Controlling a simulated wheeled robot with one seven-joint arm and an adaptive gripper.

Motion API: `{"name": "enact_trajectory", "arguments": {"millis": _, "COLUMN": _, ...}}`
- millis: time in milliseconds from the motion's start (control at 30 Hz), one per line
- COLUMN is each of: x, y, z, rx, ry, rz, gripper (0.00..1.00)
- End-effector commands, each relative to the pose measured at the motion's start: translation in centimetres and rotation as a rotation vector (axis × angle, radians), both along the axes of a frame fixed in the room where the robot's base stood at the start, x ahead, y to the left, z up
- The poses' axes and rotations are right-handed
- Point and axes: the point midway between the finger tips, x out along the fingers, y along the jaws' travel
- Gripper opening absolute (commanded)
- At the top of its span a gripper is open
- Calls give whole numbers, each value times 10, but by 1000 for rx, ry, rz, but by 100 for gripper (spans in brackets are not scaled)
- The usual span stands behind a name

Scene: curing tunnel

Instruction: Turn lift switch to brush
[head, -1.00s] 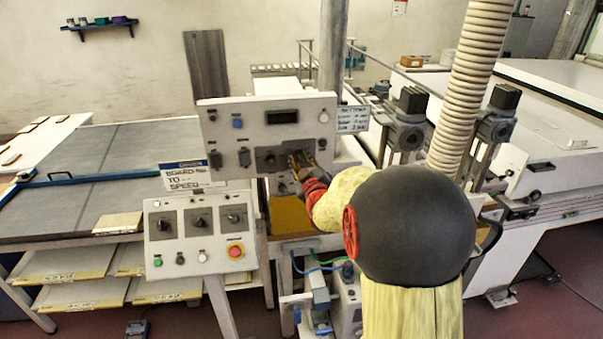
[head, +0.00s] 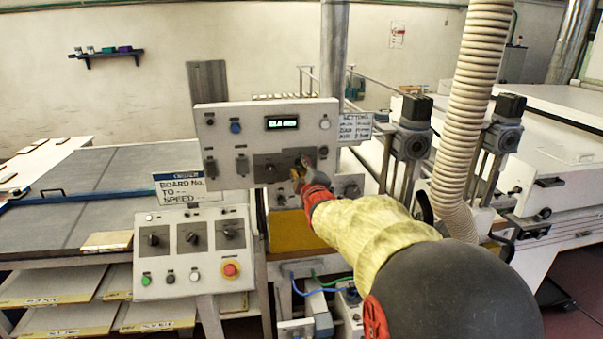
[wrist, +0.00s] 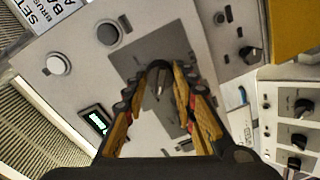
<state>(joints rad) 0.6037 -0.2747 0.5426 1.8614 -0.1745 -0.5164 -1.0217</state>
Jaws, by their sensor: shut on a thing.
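The upper control panel (head: 222,150) carries a dark plate (head: 262,180) with rotary switches. My gripper (head: 300,176) is at the right part of this plate. In the wrist view my gripper (wrist: 155,85) has its yellow-padded fingers on both sides of a dark switch knob (wrist: 158,76) and is shut on it. The dark plate (wrist: 128,62) shows around the knob. I cannot read a label naming the lift switch or its brush position, as the fingers and the small print hide it. The display (head: 282,123) above is lit green.
A lower panel (head: 150,218) with several knobs, buttons and a red emergency stop (head: 230,270) stands at front left. A ribbed hose (head: 478,90) hangs at right. A setting card (head: 355,130) juts from the panel's right edge.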

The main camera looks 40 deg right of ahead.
Motion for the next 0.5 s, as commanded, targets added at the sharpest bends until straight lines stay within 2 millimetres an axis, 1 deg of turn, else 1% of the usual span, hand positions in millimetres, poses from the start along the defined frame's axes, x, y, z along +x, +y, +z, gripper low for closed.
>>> {"name": "enact_trajectory", "arguments": {"millis": 300, "x": 0, "y": 0, "z": 1, "rx": -3, "ry": 0, "rz": 1, "gripper": 2}}
{"name": "enact_trajectory", "arguments": {"millis": 333, "x": 0, "y": 0, "z": 1, "rx": -3, "ry": 0, "rz": 1, "gripper": 28}}
{"name": "enact_trajectory", "arguments": {"millis": 500, "x": 0, "y": 0, "z": 0, "rx": -2, "ry": 1, "rz": 1, "gripper": 37}}
